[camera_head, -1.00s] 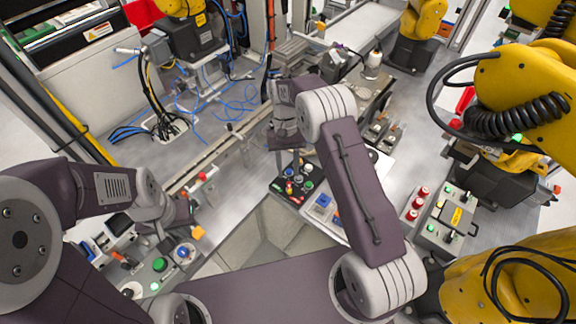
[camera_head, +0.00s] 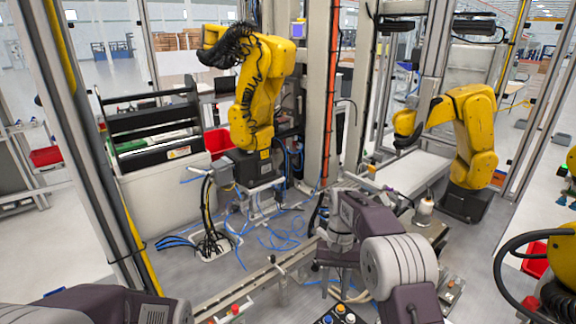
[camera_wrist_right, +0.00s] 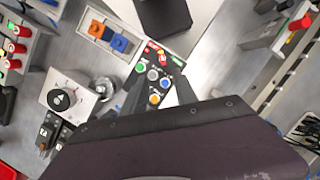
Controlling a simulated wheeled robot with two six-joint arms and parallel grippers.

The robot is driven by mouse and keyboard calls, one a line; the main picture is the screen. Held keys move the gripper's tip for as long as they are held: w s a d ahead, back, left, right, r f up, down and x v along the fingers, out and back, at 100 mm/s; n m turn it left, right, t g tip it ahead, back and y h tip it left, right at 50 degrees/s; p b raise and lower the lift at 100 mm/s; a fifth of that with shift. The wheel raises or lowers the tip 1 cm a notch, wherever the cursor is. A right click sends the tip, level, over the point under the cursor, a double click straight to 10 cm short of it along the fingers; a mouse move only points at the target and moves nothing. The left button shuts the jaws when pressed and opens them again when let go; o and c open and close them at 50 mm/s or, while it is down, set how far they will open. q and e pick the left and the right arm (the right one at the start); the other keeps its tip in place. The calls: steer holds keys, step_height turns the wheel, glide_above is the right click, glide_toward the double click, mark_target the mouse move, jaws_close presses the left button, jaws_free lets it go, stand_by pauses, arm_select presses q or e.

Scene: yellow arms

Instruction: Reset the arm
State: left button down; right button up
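Yellow robot arms stand at the back left (camera_head: 256,95) and back right (camera_head: 474,135); part of another (camera_head: 560,268) shows at the right edge. A black control panel (camera_wrist_right: 155,78) with green, white, blue, yellow and red buttons shows in the right wrist view. Only its top part (camera_head: 340,315) shows at the bottom of the head view. My right gripper (camera_wrist_right: 158,92) is open and empty, its dark fingers spread on either side of that panel's image. In the head view my right wrist hangs over the workbench. Part of my left arm shows at bottom left; its gripper is out of view.
In the right wrist view, a box with orange and blue buttons (camera_wrist_right: 108,38) and a grey rotary-knob box (camera_wrist_right: 66,97) lie near the panel. Metal posts (camera_head: 322,90) and a rail (camera_head: 265,284) cross the cell. Blue cables (camera_head: 270,232) lie on the floor.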

steer(key=s+d+r, duration=0.2)
steer(key=s+r, duration=0.2)
steer(key=s, duration=0.2)
steer(key=s+d+f+n+t, duration=0.1)
steer(key=s+f+t, duration=0.3)
steer(key=s+f, duration=0.4)
steer(key=shift+s+d+t, duration=0.3)
steer(key=shift+s+d, duration=0.35)
steer(key=shift+s, duration=1.3)
